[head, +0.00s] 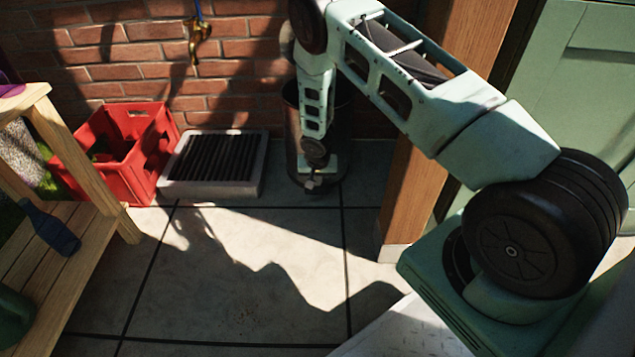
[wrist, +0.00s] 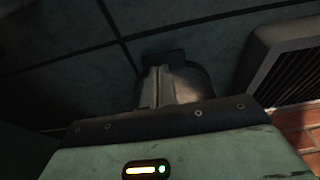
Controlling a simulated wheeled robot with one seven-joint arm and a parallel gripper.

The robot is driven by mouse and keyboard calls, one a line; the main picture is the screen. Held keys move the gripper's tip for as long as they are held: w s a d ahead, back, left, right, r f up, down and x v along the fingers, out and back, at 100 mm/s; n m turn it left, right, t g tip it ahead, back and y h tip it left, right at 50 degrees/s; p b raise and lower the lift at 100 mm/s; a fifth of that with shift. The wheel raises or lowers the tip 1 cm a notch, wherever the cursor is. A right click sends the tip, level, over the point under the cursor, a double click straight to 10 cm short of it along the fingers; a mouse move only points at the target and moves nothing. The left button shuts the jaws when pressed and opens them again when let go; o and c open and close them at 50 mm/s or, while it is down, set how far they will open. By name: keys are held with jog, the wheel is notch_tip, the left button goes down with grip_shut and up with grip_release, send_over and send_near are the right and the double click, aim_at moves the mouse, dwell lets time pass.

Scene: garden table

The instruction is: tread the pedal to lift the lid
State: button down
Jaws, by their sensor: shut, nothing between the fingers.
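The dark pedal bin (head: 341,128) stands against the brick wall, mostly hidden behind my arm in the head view. Its rounded lower body (wrist: 198,84) shows beside my fingers in the wrist view. A dark flat block (wrist: 165,57), which looks like the pedal, juts from its base just past my fingertips. My gripper (head: 311,184) points down low at the front of the bin, close to the floor. Its fingers (wrist: 158,76) are together and empty. I cannot tell whether they touch the pedal. My arm hides the lid, so its position cannot be seen.
A floor grate (head: 166,186) in a pale frame lies left of the bin. A red crate (head: 137,195) is further left, by a wooden shelf (head: 128,225). A wooden post (head: 410,190) stands right of the bin. The paving (head: 250,310) in front is clear.

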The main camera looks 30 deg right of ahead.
jog(key=p+v, duration=0.2)
jog(key=v, duration=0.4)
dwell(0.7)
jog(key=s+a+r+n+y+p, duration=0.1)
jog(key=s+a+r+n+p, duration=0.3)
jog(key=a+r, duration=0.7)
jog(key=s+a+r+n+y+p, duration=0.15)
jog(key=s+a+r, duration=0.5)
jog(key=r, duration=0.85)
jog(key=s+a+r+n+g+p, duration=0.15)
jog(key=s+a+r+n, duration=0.25)
jog(key=s+r, duration=0.6)
jog(key=s+a+r+n+g+p, duration=0.1)
jog(key=s+a+r+n+p, duration=0.3)
jog(key=s, duration=0.9)
notch_tip(320, 180, up, 40)
jog(key=p, duration=3.6)
jog(key=shift+d+n, duration=0.3)
jog(key=shift+n, duration=0.15)
